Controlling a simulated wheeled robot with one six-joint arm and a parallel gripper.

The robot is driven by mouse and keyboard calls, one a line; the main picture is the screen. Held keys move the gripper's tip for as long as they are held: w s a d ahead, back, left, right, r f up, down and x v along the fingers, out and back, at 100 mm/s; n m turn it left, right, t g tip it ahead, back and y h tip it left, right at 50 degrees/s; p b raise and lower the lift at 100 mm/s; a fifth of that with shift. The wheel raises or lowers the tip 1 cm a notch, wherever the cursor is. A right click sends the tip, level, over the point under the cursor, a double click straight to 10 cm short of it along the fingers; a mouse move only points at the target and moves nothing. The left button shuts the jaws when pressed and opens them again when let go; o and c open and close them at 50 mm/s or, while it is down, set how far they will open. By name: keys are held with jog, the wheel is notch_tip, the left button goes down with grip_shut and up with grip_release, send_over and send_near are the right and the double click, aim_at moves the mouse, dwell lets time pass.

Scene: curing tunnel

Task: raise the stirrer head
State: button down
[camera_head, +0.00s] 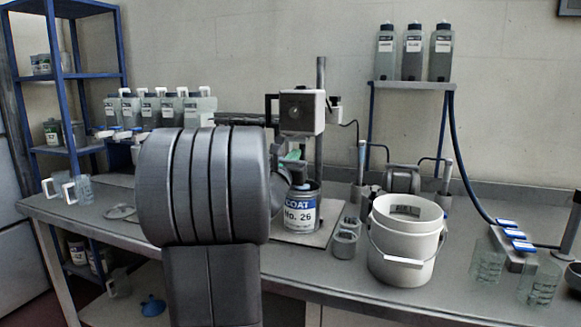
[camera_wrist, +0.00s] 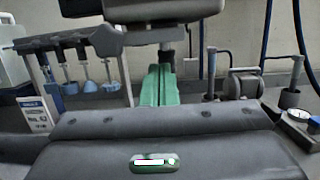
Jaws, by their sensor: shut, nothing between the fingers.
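The stirrer head (camera_head: 302,111) is a pale box with a dark front face, mounted on an upright metal post (camera_head: 320,75). A black bracket-like handle (camera_head: 268,108) stands out on its left side. A can labelled "COAT No. 26" (camera_head: 300,213) stands below it on a base plate. In the wrist view the head's underside (camera_wrist: 165,10) fills the top centre. My gripper (camera_wrist: 160,70) has green fingers, shut together and empty, pointing toward the post below the head. In the head view my arm hides most of it; a bit of green (camera_head: 293,155) shows above the can.
Bottles with taps (camera_head: 160,108) line the back left. A small shelf (camera_head: 415,85) holds three bottles. Glass jars (camera_head: 487,262) sit at the right.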

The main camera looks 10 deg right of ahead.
aim_at(294, 138)
jog(key=shift+r, duration=0.8)
jog(key=shift+r+p, duration=0.95)
jog(key=shift+r, duration=1.2)
jog(key=shift+f+b, duration=0.45)
jog(key=shift+b, duration=0.15)
jog(key=s+a+f+b, duration=0.4)
jog(key=s+a+f, duration=0.1)
jog(key=s, duration=0.3)
jog(key=shift+a+f+b, duration=0.2)
jog(key=shift+f+b, duration=0.2)
jog(key=shift+f, duration=0.15)
jog(key=shift+w, duration=0.1)
